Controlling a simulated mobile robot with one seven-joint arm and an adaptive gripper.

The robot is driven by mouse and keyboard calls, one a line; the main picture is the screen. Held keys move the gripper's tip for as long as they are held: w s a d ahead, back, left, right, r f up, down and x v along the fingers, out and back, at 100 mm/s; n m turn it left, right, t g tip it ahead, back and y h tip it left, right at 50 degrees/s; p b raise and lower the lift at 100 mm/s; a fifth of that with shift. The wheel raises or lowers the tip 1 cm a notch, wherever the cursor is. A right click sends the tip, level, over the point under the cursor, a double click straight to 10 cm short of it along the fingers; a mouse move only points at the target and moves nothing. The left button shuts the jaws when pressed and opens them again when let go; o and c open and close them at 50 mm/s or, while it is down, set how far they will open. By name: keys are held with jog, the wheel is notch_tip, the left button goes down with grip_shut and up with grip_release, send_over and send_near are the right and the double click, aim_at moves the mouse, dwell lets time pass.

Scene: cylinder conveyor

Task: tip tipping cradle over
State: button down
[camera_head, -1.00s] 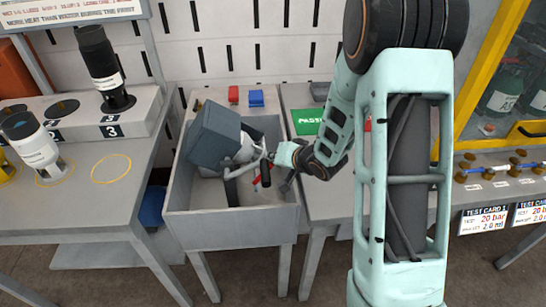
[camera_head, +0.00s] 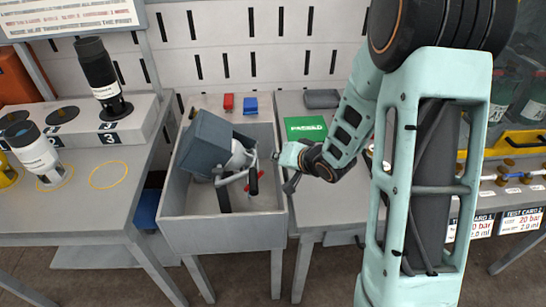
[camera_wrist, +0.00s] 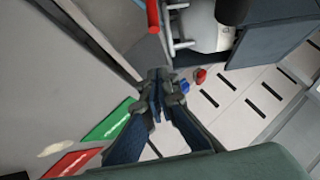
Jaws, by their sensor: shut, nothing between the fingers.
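The tipping cradle (camera_head: 203,143) is a blue-grey box-shaped body with a white cylinder (camera_head: 240,160) and pale tubular bars. It sits tilted inside a grey tub (camera_head: 215,228). A black grip (camera_head: 253,182) stands on its right side, with a small red part low beside it. My gripper (camera_head: 280,158) is at the tub's right rim, to the right of the cradle and apart from it. In the wrist view its fingers (camera_wrist: 157,85) are closed together and empty. The cradle's white cylinder (camera_wrist: 208,28) and blue-grey plate (camera_wrist: 268,32) show beyond them. The cradle's underside is hidden.
A red block (camera_head: 228,102) and a blue block (camera_head: 251,106) lie behind the tub. A green card (camera_head: 306,128) lies on the right table near my arm. The left table (camera_head: 95,215) holds a white-labelled bottle (camera_head: 33,153); a black one (camera_head: 100,78) stands on a numbered block.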

jog(key=p+v, duration=0.1)
jog(key=v, duration=0.5)
